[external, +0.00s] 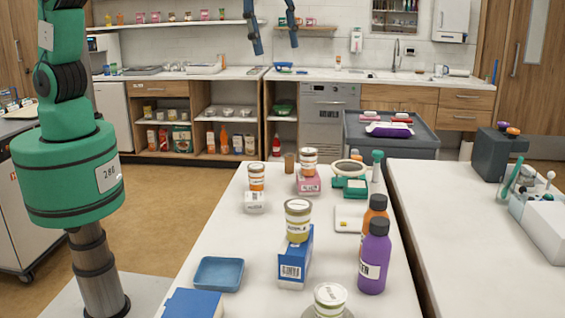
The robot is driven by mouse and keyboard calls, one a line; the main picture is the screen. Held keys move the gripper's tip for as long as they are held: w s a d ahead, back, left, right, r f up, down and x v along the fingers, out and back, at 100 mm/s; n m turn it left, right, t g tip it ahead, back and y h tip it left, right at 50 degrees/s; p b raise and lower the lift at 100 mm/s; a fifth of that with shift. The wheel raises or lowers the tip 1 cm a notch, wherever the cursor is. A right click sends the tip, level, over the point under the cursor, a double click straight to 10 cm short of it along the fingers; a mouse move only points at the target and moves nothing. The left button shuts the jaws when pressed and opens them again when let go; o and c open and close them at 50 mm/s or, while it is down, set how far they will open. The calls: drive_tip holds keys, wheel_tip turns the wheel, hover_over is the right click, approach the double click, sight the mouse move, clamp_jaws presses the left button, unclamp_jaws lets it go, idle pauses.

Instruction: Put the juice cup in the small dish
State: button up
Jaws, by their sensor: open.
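Several lidded, labelled cups stand on the white table, and I cannot read which one is the juice cup. One with yellow-green contents (298,221) stands upright on a blue box (293,262). An orange-banded cup (256,178) stands on a white box, and another (309,161) on a pink box. A white-lidded cup (330,296) is at the front edge, partly cut off. A small blue square dish (219,274) lies empty at the left. My gripper (276,49) hangs at the top of the view, fingers spread and empty, well above the table.
An orange bottle (375,212) and a purple bottle (374,256) stand at the table's right. Another blue box (191,304) is at the front left, near the dish. A round white-topped item (349,168) and a green-capped bottle (376,165) are at the back.

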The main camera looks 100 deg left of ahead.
drive_tip(key=s+a+r+m+t, duration=0.1)
drive_tip(key=s+a+r, duration=0.2)
drive_tip(key=s+a, duration=0.15)
drive_tip(key=s+a+r+m, duration=0.1)
drive_tip(key=s+a+r, duration=0.2)
drive_tip(key=s, duration=0.2)
drive_tip(key=s+a+f+m+t, duration=0.1)
drive_tip(key=s+a, duration=0.4)
drive_tip(key=s, duration=1)
drive_tip(key=s+a+f+m+t, duration=0.1)
drive_tip(key=s+a+m, duration=0.3)
drive_tip(key=s, duration=1)
drive_tip(key=shift+s+a+f+m+y, duration=0.35)
drive_tip(key=shift+a+f, duration=0.15)
drive_tip(key=shift+a, duration=0.7)
wheel_tip(320, 180, down, 8)
drive_tip(key=b, duration=0.8)
